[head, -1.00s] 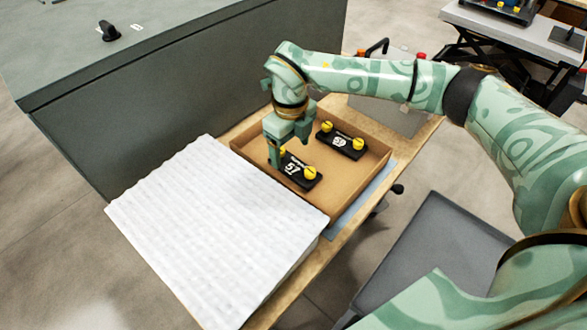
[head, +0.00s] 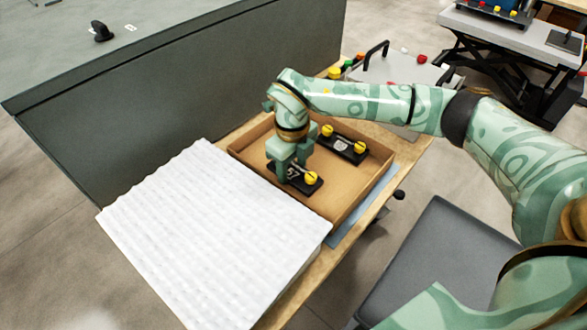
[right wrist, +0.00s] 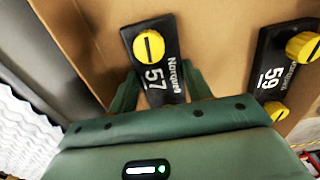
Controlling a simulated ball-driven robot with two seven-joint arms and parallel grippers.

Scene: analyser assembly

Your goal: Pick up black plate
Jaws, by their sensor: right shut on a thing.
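A black plate marked 57 (head: 304,187) with yellow knobs lies in the cardboard box (head: 356,203). My right gripper (head: 286,177) is down in the box, shut on this plate near its left end, covering that end in the head view. In the right wrist view the fingers (right wrist: 158,88) stand on both sides of the plate marked 57 (right wrist: 160,76), with a yellow knob beyond them. A second black plate, marked 59 (head: 343,149), lies behind it in the box, apart from the gripper. It also shows in the right wrist view (right wrist: 272,62). My left gripper is not in view.
A white ridged sheet or pad (head: 210,235) lies left of the box on the wooden table. A large grey cabinet (head: 180,110) stands behind. A grey case with a black handle (head: 378,48) and coloured knobs stands beyond the box.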

